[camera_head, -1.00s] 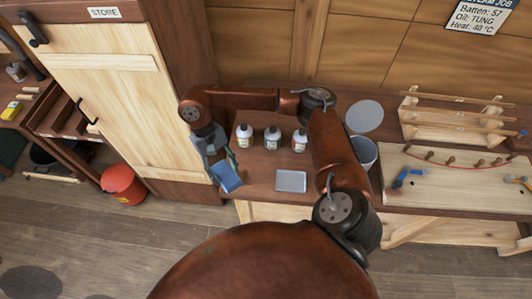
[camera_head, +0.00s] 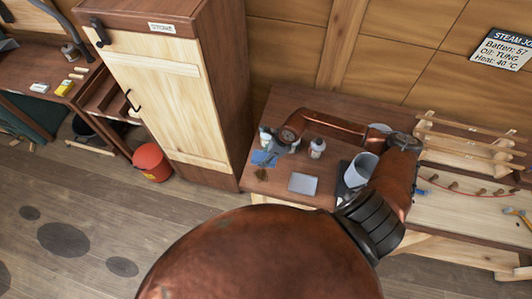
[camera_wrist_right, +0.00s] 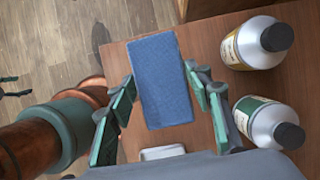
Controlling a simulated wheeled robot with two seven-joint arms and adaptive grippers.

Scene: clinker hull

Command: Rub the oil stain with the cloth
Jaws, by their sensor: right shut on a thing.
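My right gripper (camera_head: 276,150) is shut on the blue cloth (camera_head: 263,158), over the left end of the wooden bench. In the right wrist view, the cloth (camera_wrist_right: 160,82) sticks out flat between the green-padded fingers (camera_wrist_right: 160,95). No stain shows in the wrist view. I cannot tell whether the cloth touches the bench.
A grey plate (camera_head: 302,184) lies to the right of the patch. A pale bucket (camera_head: 360,168) stands farther right. A cabinet (camera_head: 170,90) rises at left.

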